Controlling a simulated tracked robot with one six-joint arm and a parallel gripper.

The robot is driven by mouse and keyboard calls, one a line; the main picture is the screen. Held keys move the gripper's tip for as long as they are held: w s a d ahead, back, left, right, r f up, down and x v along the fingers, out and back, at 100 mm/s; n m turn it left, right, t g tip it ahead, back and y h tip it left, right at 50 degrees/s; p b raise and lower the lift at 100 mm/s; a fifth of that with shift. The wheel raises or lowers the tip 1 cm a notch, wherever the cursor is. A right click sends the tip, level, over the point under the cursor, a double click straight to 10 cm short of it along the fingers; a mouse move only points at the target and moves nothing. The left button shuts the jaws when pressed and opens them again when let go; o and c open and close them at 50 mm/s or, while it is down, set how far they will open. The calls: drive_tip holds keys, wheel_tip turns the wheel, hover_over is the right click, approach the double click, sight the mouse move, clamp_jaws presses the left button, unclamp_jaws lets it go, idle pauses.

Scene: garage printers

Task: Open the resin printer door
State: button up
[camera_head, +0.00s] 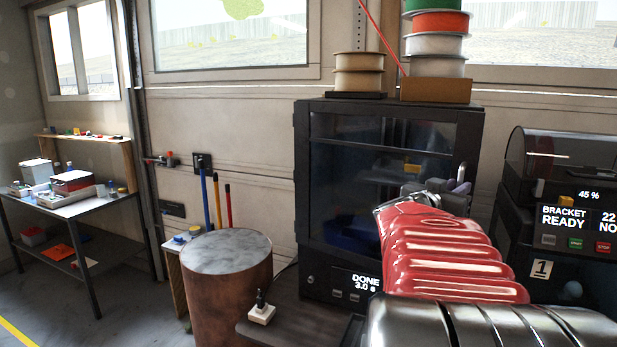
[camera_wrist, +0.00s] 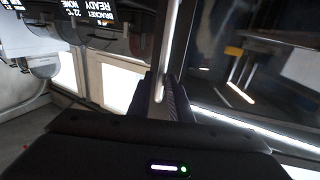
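A tall black printer (camera_head: 312,200) with a dark glass door (camera_head: 365,165) stands in the middle of the head view. The door looks closed, and its panel (camera_head: 355,285) reads "DONE 3.0 s". My gripper (camera_head: 447,188) is at the right edge of this door. In the wrist view the two fingers of my gripper (camera_wrist: 162,98) sit on either side of a pale bar, the door handle (camera_wrist: 168,50), with little or no gap. My red arm hides the lower right of the door.
A second printer (camera_head: 535,215) with a curved dark cover stands close on the right, its screen reading "BRACKET READY". Filament spools (camera_head: 436,45) sit on the black printer. A round drum (camera_head: 230,285) and a small white-based item (camera_head: 262,313) stand left of the printer.

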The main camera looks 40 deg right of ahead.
drive_tip(key=shift+w+d, duration=0.1)
drive_tip(key=shift+d, duration=1.3)
drive_tip(key=shift+c, duration=0.6)
clamp_jaws()
